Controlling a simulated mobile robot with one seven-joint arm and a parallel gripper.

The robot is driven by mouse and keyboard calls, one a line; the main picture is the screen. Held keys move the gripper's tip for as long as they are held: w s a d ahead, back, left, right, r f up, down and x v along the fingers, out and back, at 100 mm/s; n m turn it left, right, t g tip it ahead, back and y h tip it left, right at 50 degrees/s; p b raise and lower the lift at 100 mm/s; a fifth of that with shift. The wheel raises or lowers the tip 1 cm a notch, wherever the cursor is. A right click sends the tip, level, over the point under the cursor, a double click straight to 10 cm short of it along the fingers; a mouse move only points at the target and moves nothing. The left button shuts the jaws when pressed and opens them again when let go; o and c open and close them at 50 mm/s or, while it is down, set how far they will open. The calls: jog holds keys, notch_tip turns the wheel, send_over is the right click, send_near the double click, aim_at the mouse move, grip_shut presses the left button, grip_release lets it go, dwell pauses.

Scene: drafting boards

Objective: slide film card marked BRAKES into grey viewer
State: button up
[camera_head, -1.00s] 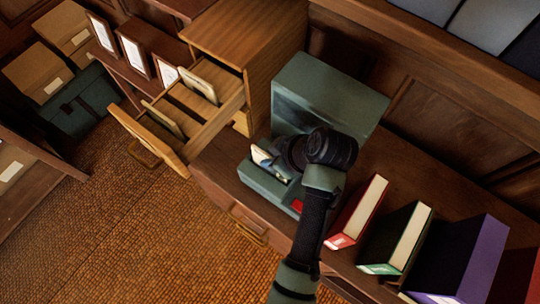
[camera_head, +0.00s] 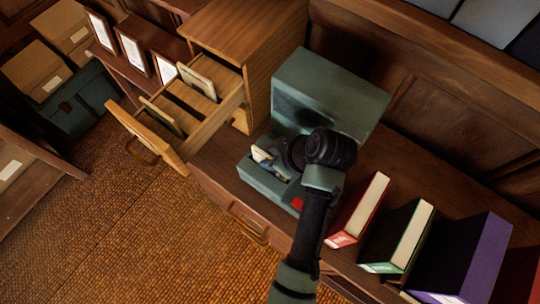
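The grey viewer (camera_head: 330,84) stands on the wooden desk, with a tall screen housing and a low base (camera_head: 262,180) in front. My arm reaches in from the bottom, and my gripper (camera_head: 273,158) is at the viewer's base. A small pale card (camera_head: 262,152) shows at the gripper's end, over the base. The wrist hides most of the fingers, so I cannot see whether they grip the card or how far it sits in the viewer. No marking on the card is readable.
An open wooden drawer (camera_head: 205,123) left of the viewer holds several upright cards. Red (camera_head: 357,212), green (camera_head: 398,238) and purple (camera_head: 462,262) binders stand to the right on the desk. Boxes and framed papers are at the far left. The woven floor in front is clear.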

jog(key=o, duration=0.3)
jog(key=p+v, duration=0.2)
jog(key=v, duration=1.1)
jog(key=shift+p, duration=0.35)
jog(key=shift+s+d+f, duration=0.1)
